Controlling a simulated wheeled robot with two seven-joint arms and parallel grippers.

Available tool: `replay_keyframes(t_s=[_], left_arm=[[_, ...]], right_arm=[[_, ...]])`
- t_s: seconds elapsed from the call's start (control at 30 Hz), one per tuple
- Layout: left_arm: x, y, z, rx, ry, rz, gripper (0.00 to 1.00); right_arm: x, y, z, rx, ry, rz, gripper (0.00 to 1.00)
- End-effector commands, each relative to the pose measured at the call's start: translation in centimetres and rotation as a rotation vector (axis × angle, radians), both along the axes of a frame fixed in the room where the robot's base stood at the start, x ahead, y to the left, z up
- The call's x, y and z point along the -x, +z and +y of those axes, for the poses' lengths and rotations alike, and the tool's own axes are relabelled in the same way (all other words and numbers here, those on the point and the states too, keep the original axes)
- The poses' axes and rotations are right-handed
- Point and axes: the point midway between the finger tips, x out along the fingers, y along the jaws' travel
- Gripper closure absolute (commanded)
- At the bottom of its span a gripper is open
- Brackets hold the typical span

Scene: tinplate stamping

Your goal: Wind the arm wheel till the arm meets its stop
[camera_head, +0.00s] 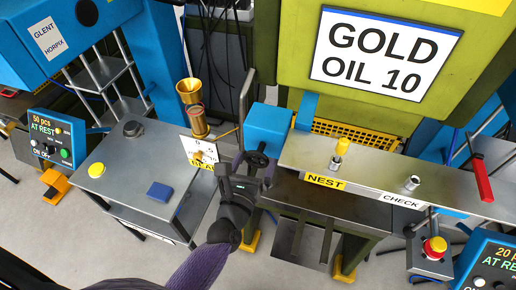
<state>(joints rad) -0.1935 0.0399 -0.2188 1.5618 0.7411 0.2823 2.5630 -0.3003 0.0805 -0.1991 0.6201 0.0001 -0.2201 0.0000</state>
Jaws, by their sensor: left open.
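A dark handwheel (258,160) sits at the front of a blue box (268,125) on the left end of the press table. I take it to be the arm wheel. My left gripper (254,172) is open, its fingers pointing up at the wheel. One finger is left of the wheel and one is at its lower right. I cannot tell whether they touch it. A thin dark grey bar (246,92) rises beside the blue box; I cannot tell if it is the arm. No stop can be made out. My right gripper is not in view.
A grey bench (125,165) with a yellow button stands left. Brass cups (194,105) stand above a white scale panel (199,152) close to my gripper. The grey NEST and CHECK table (300,155) is on the right. A control box (490,262) is at lower right.

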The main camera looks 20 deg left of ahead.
Motion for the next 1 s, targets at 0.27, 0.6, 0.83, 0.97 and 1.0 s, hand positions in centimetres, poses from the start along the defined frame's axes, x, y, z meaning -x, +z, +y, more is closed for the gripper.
replay_keyframes(t_s=[0.27, 0.6, 0.83, 0.97, 1.0], left_arm=[[-3.0, 0.0, -0.1, -0.002, -0.001, 0.001, 0.0], [-3.2, 0.0, -0.1, -0.003, -0.001, 0.002, 0.13], [-3.2, 0.0, -0.1, -0.004, -0.001, 0.002, 0.61], [-3.2, 0.0, -0.1, -0.005, -0.001, 0.002, 0.73], [-3.2, 0.0, -0.1, -0.007, -0.001, 0.002, 0.73]], right_arm=[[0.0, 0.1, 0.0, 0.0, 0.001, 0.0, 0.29], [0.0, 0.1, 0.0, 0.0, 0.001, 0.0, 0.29], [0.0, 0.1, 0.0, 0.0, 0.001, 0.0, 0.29], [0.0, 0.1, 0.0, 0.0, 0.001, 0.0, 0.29], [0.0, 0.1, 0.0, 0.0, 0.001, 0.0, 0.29]])
